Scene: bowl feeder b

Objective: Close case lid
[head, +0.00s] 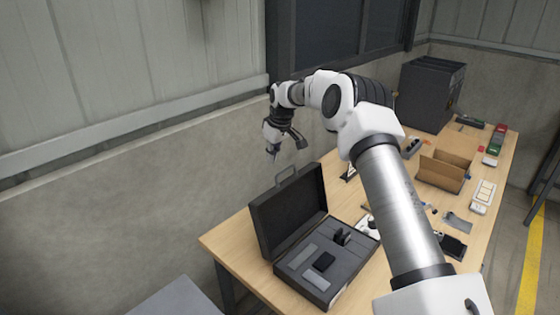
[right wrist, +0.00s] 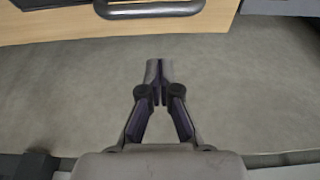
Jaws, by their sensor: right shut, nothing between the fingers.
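The dark case (head: 318,262) stands open on the wooden table. Its lid (head: 288,212) is raised upright at the back, with a handle (head: 286,176) on its top edge. Grey foam inside holds a black block and other small parts. My right gripper (head: 272,157) is shut and empty, beyond and above the lid on the wall side, apart from it. In the right wrist view the gripper (right wrist: 158,75) points at bare grey surface, and a dark handle (right wrist: 150,10) shows at the top edge. My left gripper is not in view.
The wooden table (head: 228,240) runs along the wall. Farther along are an open cardboard box (head: 443,172), a dark cabinet (head: 428,95) and several small items. My right arm crosses above the table. A grey surface (head: 172,300) is at the lower left.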

